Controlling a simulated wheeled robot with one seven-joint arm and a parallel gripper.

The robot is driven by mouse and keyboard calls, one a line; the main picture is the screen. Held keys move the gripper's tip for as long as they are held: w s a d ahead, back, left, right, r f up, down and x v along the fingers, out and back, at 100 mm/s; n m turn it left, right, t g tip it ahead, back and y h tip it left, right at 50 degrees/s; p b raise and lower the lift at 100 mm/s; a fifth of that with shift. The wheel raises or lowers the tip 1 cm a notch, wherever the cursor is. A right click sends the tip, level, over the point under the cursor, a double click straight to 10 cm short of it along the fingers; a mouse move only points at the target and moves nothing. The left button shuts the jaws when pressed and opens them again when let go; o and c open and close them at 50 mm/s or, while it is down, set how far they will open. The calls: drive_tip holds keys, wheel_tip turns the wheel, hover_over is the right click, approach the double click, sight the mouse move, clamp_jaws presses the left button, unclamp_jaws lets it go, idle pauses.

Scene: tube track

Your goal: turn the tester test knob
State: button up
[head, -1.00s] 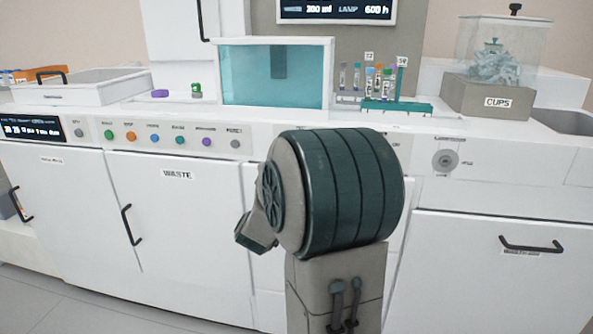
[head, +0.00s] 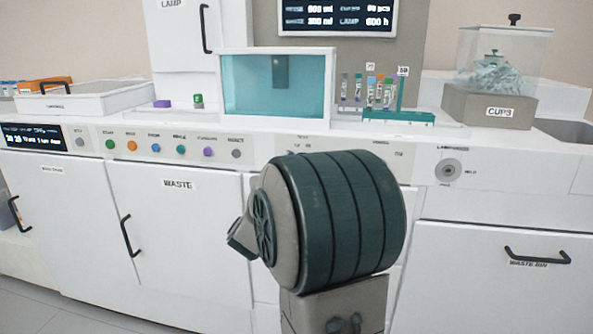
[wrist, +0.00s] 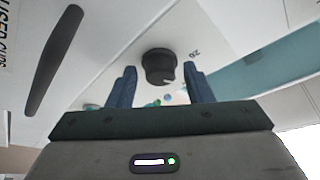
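A dark round knob (wrist: 158,66) sticks out of the white panel in the wrist view, with a small label beside it that I cannot read fully. My gripper (wrist: 159,72) is open. Its two blue fingers stand to the left and right of the knob, with a visible gap on each side. I cannot tell whether the tips reach past the knob's face. In the head view my arm covers the middle of the control panel, so the knob and my gripper are hidden there.
A black bar handle (wrist: 53,60) lies to the left in the wrist view. In the head view, a row of coloured buttons (head: 180,149) runs along the panel. A teal tank (head: 277,86) and a tube rack (head: 398,115) stand on the counter. Another round knob (head: 449,170) sits at right.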

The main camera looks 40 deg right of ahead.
drive_tip(key=shift+a, duration=0.1)
drive_tip(key=p+v, duration=0.1)
drive_tip(key=v, duration=1.2)
drive_tip(key=shift+s+a+f, duration=0.15)
drive_tip(key=shift+a, duration=0.15)
drive_tip(key=shift+p, duration=0.3)
drive_tip(key=w+a+r+n+t+y+p, duration=0.2)
drive_tip(key=w+a+r+n+y+p, duration=0.1)
drive_tip(key=a+r+n+y+p, duration=0.6)
drive_tip(key=w+a+r+n+t+y+p, duration=0.25)
drive_tip(key=a+r+n+y+p, duration=0.3)
drive_tip(key=y+p, duration=0.4)
drive_tip(key=s+a+r+n+g+p, duration=0.1)
drive_tip(key=s+r+n+g+p, duration=0.2)
drive_tip(key=s+p, duration=0.5)
drive_tip(key=s+a+r+n+g+p, duration=0.1)
drive_tip(key=s+r+n+g+p, duration=0.2)
drive_tip(key=s+r+g+p, duration=0.3)
drive_tip(key=s+g+p, duration=0.2)
drive_tip(key=s+p, duration=0.1)
drive_tip(key=s, duration=0.2)
drive_tip(key=shift+a+n+y, duration=0.2)
drive_tip(key=shift+n+y, duration=0.15)
